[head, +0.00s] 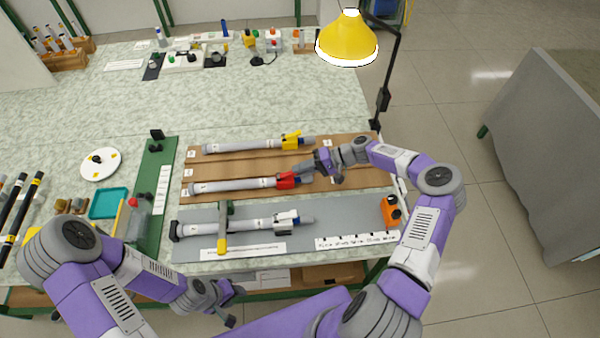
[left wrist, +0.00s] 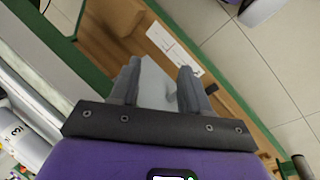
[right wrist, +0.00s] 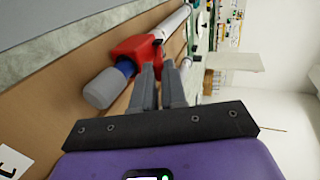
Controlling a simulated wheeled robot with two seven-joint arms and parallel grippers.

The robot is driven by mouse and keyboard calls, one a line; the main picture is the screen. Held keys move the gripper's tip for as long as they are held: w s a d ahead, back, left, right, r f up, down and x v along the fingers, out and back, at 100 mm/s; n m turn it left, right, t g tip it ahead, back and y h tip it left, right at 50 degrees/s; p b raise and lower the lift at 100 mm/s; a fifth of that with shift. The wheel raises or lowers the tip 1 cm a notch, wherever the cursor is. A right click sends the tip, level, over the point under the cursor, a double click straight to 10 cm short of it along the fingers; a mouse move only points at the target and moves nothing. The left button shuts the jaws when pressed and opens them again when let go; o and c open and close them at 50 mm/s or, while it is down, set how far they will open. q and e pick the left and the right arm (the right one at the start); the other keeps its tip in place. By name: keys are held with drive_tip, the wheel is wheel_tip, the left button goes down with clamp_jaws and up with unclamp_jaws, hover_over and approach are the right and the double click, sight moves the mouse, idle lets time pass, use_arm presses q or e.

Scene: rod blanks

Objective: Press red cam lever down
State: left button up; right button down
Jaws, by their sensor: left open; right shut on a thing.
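A red cam lever block (head: 288,180) sits around the right part of the middle white-grey rod (head: 232,185) on the brown board. In the right wrist view the red cam lever (right wrist: 143,47) is close up, with a grey rod end (right wrist: 104,88) and a blue collar. My right gripper (head: 302,169) reaches in from the right with its fingertips at the red block; it also shows in the right wrist view (right wrist: 163,68), shut, fingertips against the red part. The exact grip is partly hidden. My left gripper (head: 236,306) is open and empty, low at the table's front edge.
A rod with a yellow block (head: 292,140) lies behind, and one with a white block (head: 287,218) lies in front on the grey mat (head: 335,215). An orange device (head: 390,210) stands right. A yellow lamp (head: 347,38) hangs at the back right.

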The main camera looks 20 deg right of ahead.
drive_tip(key=shift+d+f+y+b, duration=0.1)
drive_tip(key=shift+f+y+b, duration=0.1)
drive_tip(key=shift+y+b, duration=0.1)
drive_tip(key=c, duration=1.2)
unclamp_jaws()
drive_tip(key=shift+o, duration=0.2)
drive_tip(key=v, duration=0.7)
drive_tip(key=shift+s+d, duration=0.15)
drive_tip(key=shift+d, duration=0.05)
drive_tip(key=shift+r, duration=0.15)
